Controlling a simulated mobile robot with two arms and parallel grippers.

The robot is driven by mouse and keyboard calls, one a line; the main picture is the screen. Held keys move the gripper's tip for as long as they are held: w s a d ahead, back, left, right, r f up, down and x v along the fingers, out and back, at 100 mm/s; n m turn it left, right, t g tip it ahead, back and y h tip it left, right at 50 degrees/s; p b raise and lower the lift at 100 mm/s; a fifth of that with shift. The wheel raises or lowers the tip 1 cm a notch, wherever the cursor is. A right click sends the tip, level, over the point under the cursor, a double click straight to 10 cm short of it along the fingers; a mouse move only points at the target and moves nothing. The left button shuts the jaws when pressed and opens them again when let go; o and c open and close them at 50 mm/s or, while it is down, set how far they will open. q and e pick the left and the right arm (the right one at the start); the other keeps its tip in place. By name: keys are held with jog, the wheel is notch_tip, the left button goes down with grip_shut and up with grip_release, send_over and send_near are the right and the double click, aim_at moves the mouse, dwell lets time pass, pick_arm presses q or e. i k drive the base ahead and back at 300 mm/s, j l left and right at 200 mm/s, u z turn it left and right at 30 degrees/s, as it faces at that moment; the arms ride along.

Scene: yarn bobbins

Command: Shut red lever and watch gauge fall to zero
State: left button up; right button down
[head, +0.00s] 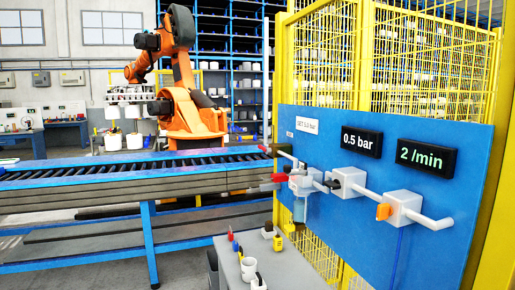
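A red lever (280,178) sits at the left end of the pipework on a blue panel (460,195). It sticks out to the left, and I cannot tell from here whether it is open or shut. A black gauge display (361,141) above the pipes reads "0.5 bar". A second black display (427,156) to its right reads "2 /min" in green. Neither of my grippers is in the picture.
Pale valve blocks (403,205), one with an orange knob (383,212), stick out from the panel. A grey bench (285,268) with cups and small tools stands below. A roller conveyor (120,175) and an orange robot arm (190,112) stand left. Yellow mesh fencing (325,65) rises behind.

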aim_at(268, 150)
jog(key=k+z, duration=0.15)
jog(key=z, duration=1.05)
jog(key=i+j, duration=0.15)
jog(key=j, duration=0.55)
jog(key=i+j, duration=0.15)
jog(key=j, duration=0.5)
jog(key=i+j, duration=0.15)
jog(key=j, duration=0.55)
jog(key=i+j, duration=0.15)
jog(key=j, duration=0.5)
jog(key=i+j, duration=0.2)
jog(key=j, duration=0.5)
jog(key=i+j, duration=0.15)
jog(key=j, duration=0.5)
jog(key=i+j, duration=0.15)
jog(key=j, duration=0.55)
jog(key=i+j, duration=0.15)
jog(key=j, duration=0.5)
